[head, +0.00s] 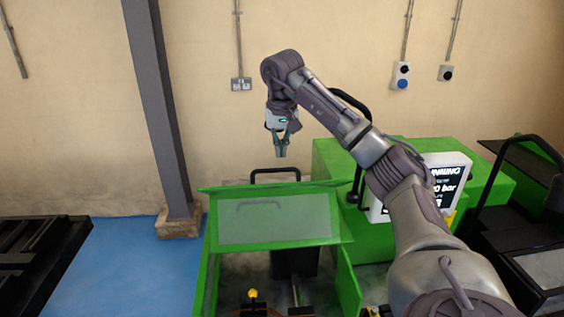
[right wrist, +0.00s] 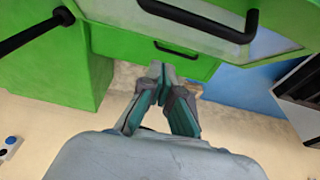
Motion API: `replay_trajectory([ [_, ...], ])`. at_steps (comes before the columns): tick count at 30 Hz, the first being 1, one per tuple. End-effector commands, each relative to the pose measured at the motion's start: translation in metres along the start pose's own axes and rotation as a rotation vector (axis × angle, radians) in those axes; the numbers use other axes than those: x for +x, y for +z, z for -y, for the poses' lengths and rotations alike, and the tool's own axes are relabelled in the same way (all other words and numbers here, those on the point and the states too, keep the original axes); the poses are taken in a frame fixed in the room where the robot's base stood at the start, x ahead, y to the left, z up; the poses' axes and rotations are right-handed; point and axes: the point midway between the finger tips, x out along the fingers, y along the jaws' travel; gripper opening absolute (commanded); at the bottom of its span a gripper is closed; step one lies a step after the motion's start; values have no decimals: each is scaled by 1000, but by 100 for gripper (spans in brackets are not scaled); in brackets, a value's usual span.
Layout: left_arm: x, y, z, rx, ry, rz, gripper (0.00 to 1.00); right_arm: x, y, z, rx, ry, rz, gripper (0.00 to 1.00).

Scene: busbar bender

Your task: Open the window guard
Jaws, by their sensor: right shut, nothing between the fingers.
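The window guard (head: 275,218) is a green frame with a clear grey pane, tilted over the green machine in the head view. A black bar handle (head: 275,171) stands up behind its upper edge. My right gripper (head: 281,153) hangs fingers-down above and slightly beyond that handle, shut and empty, apart from the guard. In the right wrist view, my shut fingertips (right wrist: 161,68) point toward the green body, with a large black handle (right wrist: 205,22) and part of the pane (right wrist: 275,42) above them. My left gripper is not in view.
A green cabinet with a white sign (head: 445,182) stands right of the guard, partly behind my right arm. A grey post (head: 160,110) rises at left. Dark machinery flanks both sides. The blue floor (head: 130,262) is clear at left.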

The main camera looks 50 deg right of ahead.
Motion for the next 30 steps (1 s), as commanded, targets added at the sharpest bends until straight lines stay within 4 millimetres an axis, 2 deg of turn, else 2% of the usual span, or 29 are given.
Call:
replay_trajectory([
  [3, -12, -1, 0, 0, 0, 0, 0, 23, 0, -1, 0, 3, 4, 0],
  [9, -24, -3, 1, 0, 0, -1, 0, 13, 23, -1, -1, 1, -2, 0],
  [15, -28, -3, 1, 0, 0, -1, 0, 10, 36, 0, 0, -2, -2, 0],
  [26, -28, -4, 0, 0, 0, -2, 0, 10, 38, 0, 2, -2, -2, 0],
  [30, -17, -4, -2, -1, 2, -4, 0, 15, 36, -7, 3, -3, -35, 0],
])
